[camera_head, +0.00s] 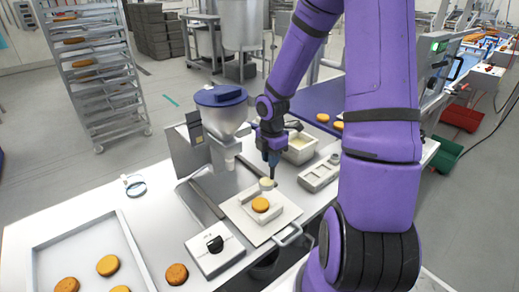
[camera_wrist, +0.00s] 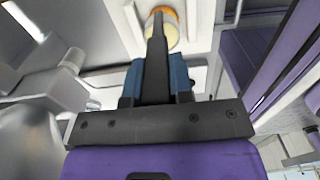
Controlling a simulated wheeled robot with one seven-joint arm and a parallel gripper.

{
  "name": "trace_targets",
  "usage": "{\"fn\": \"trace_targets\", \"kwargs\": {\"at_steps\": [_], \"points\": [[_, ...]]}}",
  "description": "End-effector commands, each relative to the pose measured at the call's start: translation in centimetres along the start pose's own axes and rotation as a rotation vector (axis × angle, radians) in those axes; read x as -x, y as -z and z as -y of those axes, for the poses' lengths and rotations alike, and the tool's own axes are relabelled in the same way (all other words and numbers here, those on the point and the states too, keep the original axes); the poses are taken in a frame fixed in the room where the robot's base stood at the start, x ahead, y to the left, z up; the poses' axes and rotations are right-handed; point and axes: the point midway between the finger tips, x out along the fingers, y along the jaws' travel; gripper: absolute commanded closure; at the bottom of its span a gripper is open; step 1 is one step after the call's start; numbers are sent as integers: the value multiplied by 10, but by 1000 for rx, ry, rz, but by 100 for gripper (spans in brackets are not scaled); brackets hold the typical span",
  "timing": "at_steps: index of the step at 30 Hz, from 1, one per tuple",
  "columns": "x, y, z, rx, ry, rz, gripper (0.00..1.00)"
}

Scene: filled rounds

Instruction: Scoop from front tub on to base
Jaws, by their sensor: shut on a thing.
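My gripper (camera_head: 270,157) is shut on the dark handle of a scoop; in the wrist view the handle (camera_wrist: 157,50) runs between the blue fingers. The scoop's pale cream bowl (camera_head: 266,183) hangs just above or behind an orange-brown round base (camera_head: 261,204). The base lies on a pale square plate with raised edges (camera_head: 284,221). In the wrist view part of the base (camera_wrist: 165,11) shows behind the scoop end. I cannot tell whether scoop and base touch, or what the bowl holds. A cream tub (camera_head: 300,148) stands right of the gripper, its inside partly visible.
A blue-lidded hopper (camera_head: 220,105) stands close left of my gripper. A pale tray with compartments (camera_head: 319,175) is at the right. A large tray (camera_head: 60,250) with round bases is at the left.

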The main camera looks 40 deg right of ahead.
Motion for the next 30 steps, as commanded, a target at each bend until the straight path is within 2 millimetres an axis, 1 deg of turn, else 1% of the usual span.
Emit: {"fn": "trace_targets", "kwargs": {"at_steps": [11,30], "points": [[-3,4,1,15,5,44,100],[-17,22,1,16,2,220,100]]}}
